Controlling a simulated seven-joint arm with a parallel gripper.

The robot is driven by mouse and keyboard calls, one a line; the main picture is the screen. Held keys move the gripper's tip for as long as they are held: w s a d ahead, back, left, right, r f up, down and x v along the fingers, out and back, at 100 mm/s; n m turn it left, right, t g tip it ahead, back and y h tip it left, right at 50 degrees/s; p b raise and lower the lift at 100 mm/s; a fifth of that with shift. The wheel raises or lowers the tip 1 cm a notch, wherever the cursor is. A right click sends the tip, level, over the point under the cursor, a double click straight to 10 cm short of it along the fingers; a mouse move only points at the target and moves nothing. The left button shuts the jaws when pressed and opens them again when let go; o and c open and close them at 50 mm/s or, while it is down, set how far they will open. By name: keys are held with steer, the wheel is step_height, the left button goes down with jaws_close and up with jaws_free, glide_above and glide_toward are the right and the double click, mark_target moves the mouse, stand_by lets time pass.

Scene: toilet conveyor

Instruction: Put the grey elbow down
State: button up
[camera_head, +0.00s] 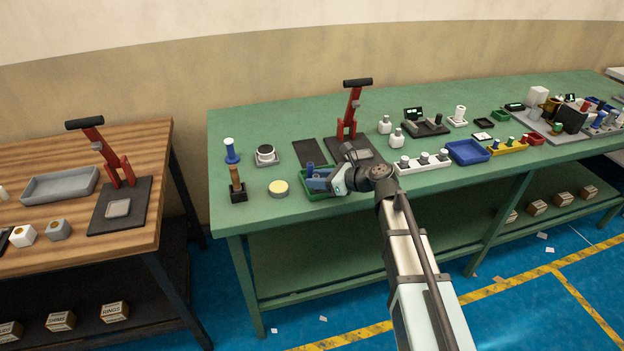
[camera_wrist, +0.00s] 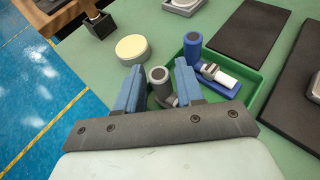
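The grey elbow (camera_wrist: 159,88) shows in the wrist view between the two blue fingers of my gripper (camera_wrist: 160,68). The fingers stand part-way apart with the elbow filling most of the room between them, and they appear shut on it. The elbow is over or in the left end of the green tray (camera_wrist: 258,84); its underside is hidden, so I cannot tell whether it touches the tray floor. In the head view my gripper (camera_head: 322,180) is low at the green tray (camera_head: 311,195), and the elbow is hard to make out.
Dark plates (camera_wrist: 252,28) lie behind. A red-handled press (camera_head: 349,115) stands behind my gripper.

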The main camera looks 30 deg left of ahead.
steer(key=v, duration=0.9)
steer(key=shift+d, duration=0.25)
